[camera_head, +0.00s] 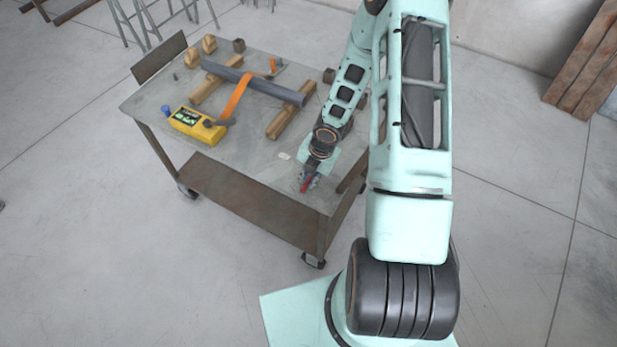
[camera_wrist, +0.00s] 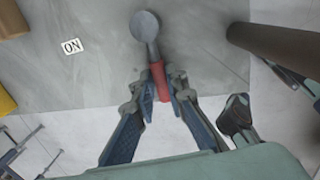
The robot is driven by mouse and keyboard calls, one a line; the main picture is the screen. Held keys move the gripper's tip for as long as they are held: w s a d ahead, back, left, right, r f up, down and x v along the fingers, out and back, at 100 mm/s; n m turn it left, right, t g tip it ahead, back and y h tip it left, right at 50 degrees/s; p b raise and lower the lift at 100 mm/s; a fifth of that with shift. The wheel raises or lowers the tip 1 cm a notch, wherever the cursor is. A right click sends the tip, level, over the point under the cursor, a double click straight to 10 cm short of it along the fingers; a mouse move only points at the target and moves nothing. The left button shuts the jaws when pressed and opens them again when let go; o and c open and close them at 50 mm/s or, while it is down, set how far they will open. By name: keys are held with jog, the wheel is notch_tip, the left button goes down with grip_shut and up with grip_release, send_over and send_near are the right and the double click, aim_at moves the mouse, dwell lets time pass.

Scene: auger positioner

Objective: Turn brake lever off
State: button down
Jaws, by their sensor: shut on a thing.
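The brake lever has a grey arm with a round pivot end and a red handle (camera_wrist: 158,81). In the wrist view it runs from the pivot at the top down between my fingers. My gripper (camera_wrist: 160,90) is shut on the red handle, one finger on each side. In the head view my gripper (camera_head: 309,178) is at the near right corner of the cart top, with the red handle (camera_head: 306,185) showing below it. A white label reading "ON" (camera_wrist: 71,46) lies left of the lever; it also shows in the head view (camera_head: 284,156). No OFF label is visible.
The metal cart (camera_head: 255,160) carries a grey pipe (camera_head: 255,84) on wooden beams, an orange strap (camera_head: 236,98) and a yellow box (camera_head: 197,125) with a display. A brown bar (camera_wrist: 275,42) is right of my gripper in the wrist view.

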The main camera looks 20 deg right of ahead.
aim_at(316, 189)
jog(key=c, duration=1.9)
grip_release()
jog(key=shift+c, duration=0.2)
jog(key=shift+r, duration=0.1)
notch_tip(316, 189, up, 12)
jog(key=s+d, duration=0.1)
jog(key=shift+s+d+f, duration=0.2)
jog(key=shift+s+d, duration=0.1)
jog(key=shift+d, duration=0.1)
jog(key=shift+f, duration=0.1)
